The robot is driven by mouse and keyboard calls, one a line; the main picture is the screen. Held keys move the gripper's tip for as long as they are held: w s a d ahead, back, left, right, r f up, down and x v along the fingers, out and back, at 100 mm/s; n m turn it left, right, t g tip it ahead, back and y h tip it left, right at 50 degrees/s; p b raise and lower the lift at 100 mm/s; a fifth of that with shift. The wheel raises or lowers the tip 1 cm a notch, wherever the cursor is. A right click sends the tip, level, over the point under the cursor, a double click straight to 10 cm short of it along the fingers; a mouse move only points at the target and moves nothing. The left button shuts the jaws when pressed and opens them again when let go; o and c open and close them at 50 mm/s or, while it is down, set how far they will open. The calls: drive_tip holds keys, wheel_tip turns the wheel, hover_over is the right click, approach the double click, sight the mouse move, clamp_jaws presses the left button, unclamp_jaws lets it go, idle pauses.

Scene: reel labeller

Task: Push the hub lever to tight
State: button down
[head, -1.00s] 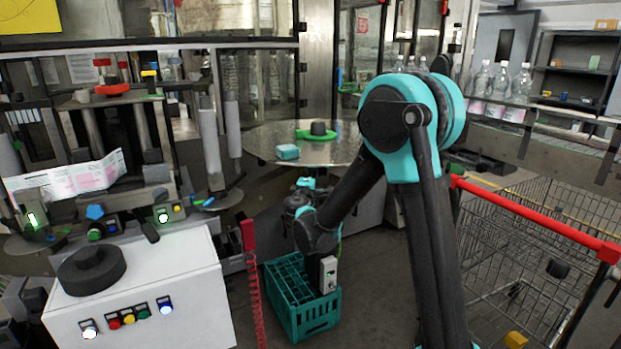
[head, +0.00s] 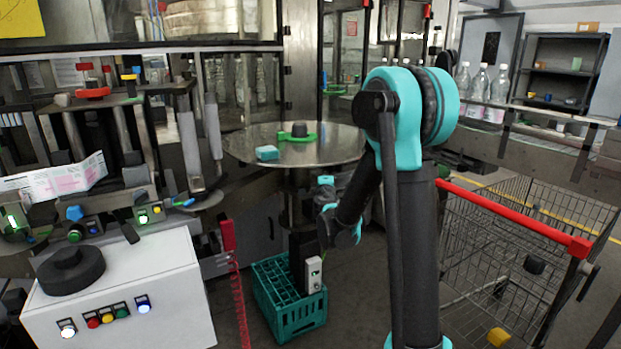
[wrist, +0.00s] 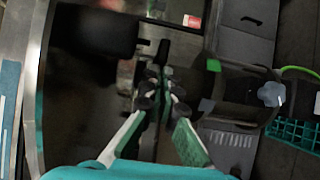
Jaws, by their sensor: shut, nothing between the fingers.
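My gripper (wrist: 161,95) shows in the wrist view, with its pale, green-edged fingers brought together at dark tips and nothing visible between them. Dark machine parts lie beyond the tips; I cannot tell whether the tips touch any. I cannot pick out the hub lever with certainty in either view. In the head view the labeller at left carries a red hand-sized part (head: 92,92) and a blue star knob (head: 74,213). A pale blue knob (wrist: 270,94) also shows right of the fingers in the wrist view. In the head view the gripper is not discernible beyond my folded arm.
A round steel table (head: 240,147) holds a green piece with a black hub (head: 299,132) and a teal block (head: 267,153). A teal crate (head: 290,320) stands on the floor. A white control cabinet (head: 150,275) is at left, a wire cart (head: 490,250) at right.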

drive_tip(key=w+d+n+y, duration=0.3)
drive_tip(key=w+d+y, duration=0.1)
drive_tip(key=d, duration=0.5)
drive_tip(key=shift+w+r, duration=0.15)
drive_tip(key=shift+w, duration=0.75)
drive_tip(key=shift+d, duration=0.15)
drive_tip(key=s+y, duration=0.1)
drive_tip(key=s, duration=1.1)
drive_tip(key=shift+s+d, duration=0.4)
drive_tip(key=shift+d, duration=0.05)
